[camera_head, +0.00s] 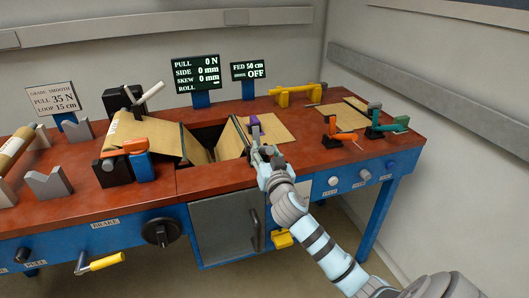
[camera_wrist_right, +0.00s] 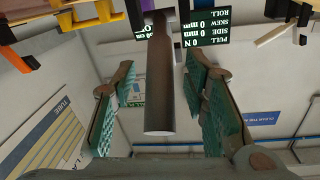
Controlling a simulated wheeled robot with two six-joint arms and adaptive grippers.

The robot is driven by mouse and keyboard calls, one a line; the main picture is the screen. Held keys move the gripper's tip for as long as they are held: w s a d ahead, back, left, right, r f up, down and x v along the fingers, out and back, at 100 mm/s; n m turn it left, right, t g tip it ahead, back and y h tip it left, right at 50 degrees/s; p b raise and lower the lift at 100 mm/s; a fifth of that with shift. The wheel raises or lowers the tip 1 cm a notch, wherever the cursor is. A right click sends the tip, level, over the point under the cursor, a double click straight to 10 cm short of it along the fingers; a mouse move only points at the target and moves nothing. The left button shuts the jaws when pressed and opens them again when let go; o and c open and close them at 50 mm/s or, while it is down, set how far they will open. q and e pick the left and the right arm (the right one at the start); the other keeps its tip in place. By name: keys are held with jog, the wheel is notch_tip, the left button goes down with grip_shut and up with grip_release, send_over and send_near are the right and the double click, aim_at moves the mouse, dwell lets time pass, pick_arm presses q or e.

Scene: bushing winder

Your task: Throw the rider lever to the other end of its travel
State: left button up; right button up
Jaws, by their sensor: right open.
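My right gripper (camera_head: 262,158) is at the near edge of the red bench top, just in front of the opening with the tan sheet. In the right wrist view my right gripper (camera_wrist_right: 160,105) is open, its green-padded fingers apart. A grey round bar, which looks like the rider lever's handle (camera_wrist_right: 158,85), stands between the fingers with gaps on both sides. In the head view the gripper largely hides this bar. A purple part (camera_head: 254,121) sits just beyond the gripper. My left gripper is not in view.
The bench (camera_head: 225,178) has a grey cabinet door (camera_head: 222,222) below. A pale-handled lever (camera_head: 148,97) and an orange clamp-like part (camera_head: 130,147) stand to the left. A yellow bar (camera_head: 297,92), orange tool (camera_head: 340,132) and green tool (camera_head: 390,125) are to the right. Readout screens (camera_head: 195,74) stand behind.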

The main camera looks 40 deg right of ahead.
jog(key=shift+w+d, duration=0.15)
jog(key=shift+w, duration=0.2)
grip_shut()
